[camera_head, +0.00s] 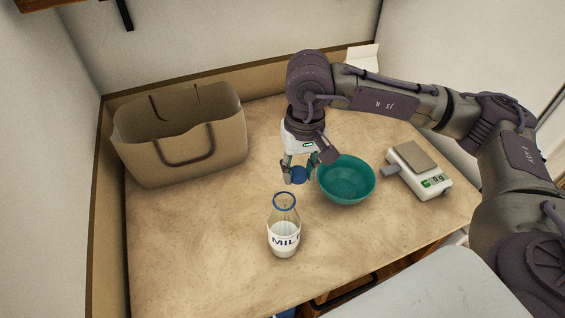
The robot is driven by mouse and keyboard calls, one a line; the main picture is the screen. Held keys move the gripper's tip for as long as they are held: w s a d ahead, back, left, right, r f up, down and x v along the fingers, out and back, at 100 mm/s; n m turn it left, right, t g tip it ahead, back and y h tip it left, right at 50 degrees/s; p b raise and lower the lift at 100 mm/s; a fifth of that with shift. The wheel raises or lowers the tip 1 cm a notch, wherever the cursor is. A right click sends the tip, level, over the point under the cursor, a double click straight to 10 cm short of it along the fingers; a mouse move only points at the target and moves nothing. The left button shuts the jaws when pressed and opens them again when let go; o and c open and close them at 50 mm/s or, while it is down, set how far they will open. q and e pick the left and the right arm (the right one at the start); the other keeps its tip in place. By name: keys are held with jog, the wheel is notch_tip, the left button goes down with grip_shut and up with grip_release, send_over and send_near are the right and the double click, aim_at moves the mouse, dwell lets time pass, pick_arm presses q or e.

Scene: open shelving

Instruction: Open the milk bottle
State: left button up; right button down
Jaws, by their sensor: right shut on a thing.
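The milk bottle (284,238) stands upright on the table, front of centre. It is clear glass with white milk inside, a MILK label and a blue rim around its open mouth. My right gripper (299,174) is above and just behind the bottle, pointing down. It is shut on a blue cap (299,175), which is held apart from the bottle's mouth. My left gripper is out of the picture.
A teal bowl (345,188) stands close to the right of my gripper. A white scale (420,172) is farther right. A brown paper bag (185,140) stands at the back left. The wooden table (190,255) is clear at the front left.

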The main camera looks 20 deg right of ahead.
jog(key=shift+w+d+r+m+p, duration=0.1)
jog(key=shift+d+m+p, duration=0.15)
jog(key=shift+d, duration=0.1)
jog(key=shift+w+d+r+m+p, duration=0.1)
jog(key=shift+d+m+p, duration=0.15)
jog(key=shift+d, duration=0.1)
jog(key=d+m+p, duration=0.2)
jog(key=d, duration=0.2)
jog(key=p, duration=0.3)
send_over(273, 182)
notch_tip(273, 182, down, 7)
jog(key=shift+f, duration=0.1)
notch_tip(273, 182, down, 3)
jog(key=shift+f+p, duration=0.1)
jog(key=shift+p, duration=0.8)
jog(key=shift+d+f, duration=0.1)
jog(key=shift+f, duration=0.25)
